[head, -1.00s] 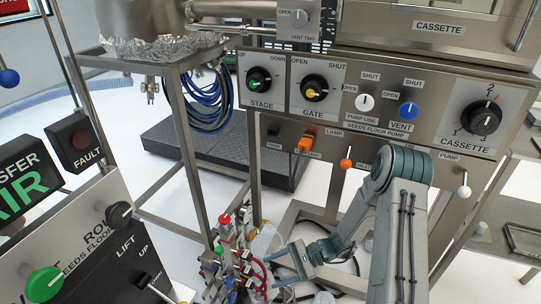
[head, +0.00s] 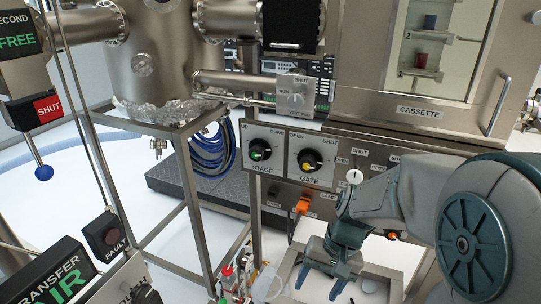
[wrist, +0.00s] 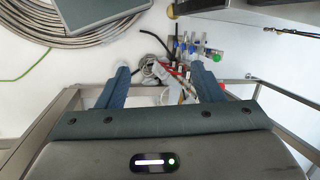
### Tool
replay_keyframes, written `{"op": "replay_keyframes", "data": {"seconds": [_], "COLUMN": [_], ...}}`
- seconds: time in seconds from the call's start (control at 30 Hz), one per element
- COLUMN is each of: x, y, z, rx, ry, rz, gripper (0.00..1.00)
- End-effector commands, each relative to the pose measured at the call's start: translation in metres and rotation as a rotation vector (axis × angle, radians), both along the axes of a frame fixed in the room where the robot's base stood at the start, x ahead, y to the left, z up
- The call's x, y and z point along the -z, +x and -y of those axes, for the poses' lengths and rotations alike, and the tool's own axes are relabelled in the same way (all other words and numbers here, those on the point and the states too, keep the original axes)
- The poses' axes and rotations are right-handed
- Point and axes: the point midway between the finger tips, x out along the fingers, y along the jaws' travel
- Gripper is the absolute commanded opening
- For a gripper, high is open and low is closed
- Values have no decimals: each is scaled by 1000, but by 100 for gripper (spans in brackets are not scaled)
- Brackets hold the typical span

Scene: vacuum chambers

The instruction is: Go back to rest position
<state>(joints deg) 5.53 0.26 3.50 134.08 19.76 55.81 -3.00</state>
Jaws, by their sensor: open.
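My gripper (head: 319,281) hangs pointing down in the lower middle of the head view, in front of the control panel and below its knobs. Its two blue-grey fingers stand apart with nothing between them. In the wrist view the open gripper (wrist: 160,74) points toward the floor, where a cluster of coloured valves and hoses (wrist: 185,70) lies beyond the fingertips. My arm reaches in from the right of the head view and hides part of the panel, including most of its right side.
The panel carries the stage knob (head: 260,150), the gate knob (head: 310,160) and an orange lamp switch (head: 302,205). A cassette window (head: 428,50) is above. A steel frame (head: 195,200) stands left. The transfer box (head: 52,275) is at lower left.

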Motion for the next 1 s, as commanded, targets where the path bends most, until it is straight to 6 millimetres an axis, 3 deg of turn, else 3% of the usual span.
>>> {"op": "replay_keyframes", "data": {"seconds": [0.03, 0.1, 0.4, 0.6, 1.0], "x": [-24, -45, -119, -137, -138], "y": [-6, -14, -44, -53, -54], "z": [4, 11, 37, 46, 47], "rx": [-20, -46, -125, -148, -150], "ry": [-31, -77, -244, -296, -302], "rz": [46, 101, 328, 398, 407], "gripper": [61, 61, 61, 61, 61]}}
